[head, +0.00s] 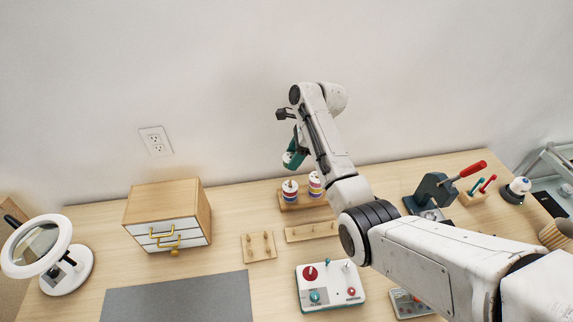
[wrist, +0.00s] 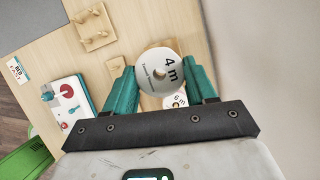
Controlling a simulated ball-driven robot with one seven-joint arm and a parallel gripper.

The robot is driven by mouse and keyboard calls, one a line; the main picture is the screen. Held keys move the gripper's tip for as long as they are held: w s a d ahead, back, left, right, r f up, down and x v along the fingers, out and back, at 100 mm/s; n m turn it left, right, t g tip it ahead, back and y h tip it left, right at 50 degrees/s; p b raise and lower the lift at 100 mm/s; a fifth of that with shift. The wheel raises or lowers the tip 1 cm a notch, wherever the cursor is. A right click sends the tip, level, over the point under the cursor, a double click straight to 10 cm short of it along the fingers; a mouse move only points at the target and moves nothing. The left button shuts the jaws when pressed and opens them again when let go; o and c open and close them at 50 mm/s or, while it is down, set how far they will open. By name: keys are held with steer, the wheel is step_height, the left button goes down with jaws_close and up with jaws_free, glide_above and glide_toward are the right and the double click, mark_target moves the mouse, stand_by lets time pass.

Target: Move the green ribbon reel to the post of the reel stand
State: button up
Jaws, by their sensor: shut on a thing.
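My gripper (wrist: 161,85) has two teal fingers shut on a reel (wrist: 160,72) with a round white face marked "4 m" and a centre hole. In the head view my gripper (head: 293,152) holds this reel in the air above the back of the table. Its rim is hard to tell from the teal fingers, so I cannot confirm it is green. Below it, a wooden reel stand (head: 290,207) carries stacked striped reels (head: 290,190) on the left and more reels (head: 315,184) on the right. The held reel partly covers a reel marked "6 m" (wrist: 175,101) in the wrist view.
Two wooden peg boards (head: 259,254) (head: 311,233) lie in front of the stand. A control box (head: 330,288), a drawer cabinet (head: 165,215), a red-handled press (head: 432,190) and a ring-lamp magnifier (head: 66,262) stand around. A grey mat (head: 180,299) lies front left.

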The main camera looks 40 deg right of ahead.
step_height(320, 180, down, 6)
steer(key=b, duration=0.4)
steer(key=shift+a+r+b, duration=0.15)
steer(key=shift+b, duration=0.15)
steer(key=shift+r+p, duration=0.4)
steer(key=shift+p, duration=0.1)
steer(key=shift+f, duration=0.45)
steer(key=shift+f, duration=0.3)
steer(key=shift+f+b, duration=0.95)
steer(key=shift+f, duration=0.55)
